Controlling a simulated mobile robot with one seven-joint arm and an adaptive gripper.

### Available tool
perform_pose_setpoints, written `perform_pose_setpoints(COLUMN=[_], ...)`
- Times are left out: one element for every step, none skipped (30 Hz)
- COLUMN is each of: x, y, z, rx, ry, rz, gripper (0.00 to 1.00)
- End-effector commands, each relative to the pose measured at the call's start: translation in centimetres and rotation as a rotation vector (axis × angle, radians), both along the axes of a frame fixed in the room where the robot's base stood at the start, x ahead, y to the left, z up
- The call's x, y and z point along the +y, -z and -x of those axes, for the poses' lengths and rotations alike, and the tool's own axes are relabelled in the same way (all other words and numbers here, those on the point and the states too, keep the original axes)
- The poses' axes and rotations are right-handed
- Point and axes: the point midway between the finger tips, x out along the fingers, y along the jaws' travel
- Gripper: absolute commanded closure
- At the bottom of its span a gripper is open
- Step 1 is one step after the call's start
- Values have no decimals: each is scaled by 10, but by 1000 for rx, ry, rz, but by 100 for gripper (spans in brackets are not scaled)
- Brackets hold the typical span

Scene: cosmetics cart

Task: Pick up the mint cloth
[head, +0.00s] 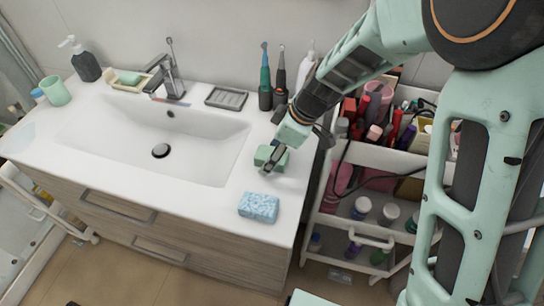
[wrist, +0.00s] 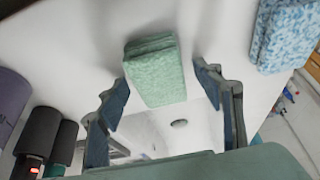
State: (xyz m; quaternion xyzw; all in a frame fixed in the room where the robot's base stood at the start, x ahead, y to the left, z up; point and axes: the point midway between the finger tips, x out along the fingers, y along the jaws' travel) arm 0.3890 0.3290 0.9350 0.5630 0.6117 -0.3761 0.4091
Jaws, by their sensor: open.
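The mint cloth (wrist: 154,72) is a folded, pale green block in the wrist view. In the head view the mint cloth (head: 262,154) is on the white counter right of the basin, partly covered by a dark finger. My gripper (wrist: 160,82) is open, with one finger on either side of the cloth in the wrist view. I see gaps between the cloth and both fingers. In the head view my gripper (head: 273,158) points down at the cloth from above; whether the fingertips reach down beside it I cannot tell.
A blue-and-white folded cloth (head: 259,207) lies nearer the counter's front edge; it also shows in the wrist view (wrist: 286,35). Electric toothbrushes (head: 265,92) and a grey soap dish (head: 226,98) stand behind. A filled cart (head: 335,222) is to the right. The basin (head: 150,140) is left.

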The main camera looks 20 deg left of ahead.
Motion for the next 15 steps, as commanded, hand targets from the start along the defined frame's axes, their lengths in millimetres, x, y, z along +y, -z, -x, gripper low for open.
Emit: perform_pose_setpoints(x=[0, 0, 0, 0, 0, 0, 0, 0, 0, 0, 0, 0, 0, 0, 0], y=[0, 0, 0, 0, 0, 0, 0, 0, -1, -1, -1, -1, -1, -1, -1], z=[0, 0, 0, 0, 0, 0, 0, 0, 0, 0, 0, 0, 0, 0, 0], rx=[0, 0, 0, 0, 0, 0, 0, 0, 0, 0, 0, 0, 0, 0, 0], ry=[0, 0, 0, 0, 0, 0, 0, 0, 0, 0, 0, 0, 0, 0, 0], rz=[0, 0, 0, 0, 0, 0, 0, 0, 0, 0, 0, 0, 0, -1, -1], gripper=[39, 40, 45, 48, 51, 56, 59, 62, 67, 70, 73, 78, 80, 81, 81])
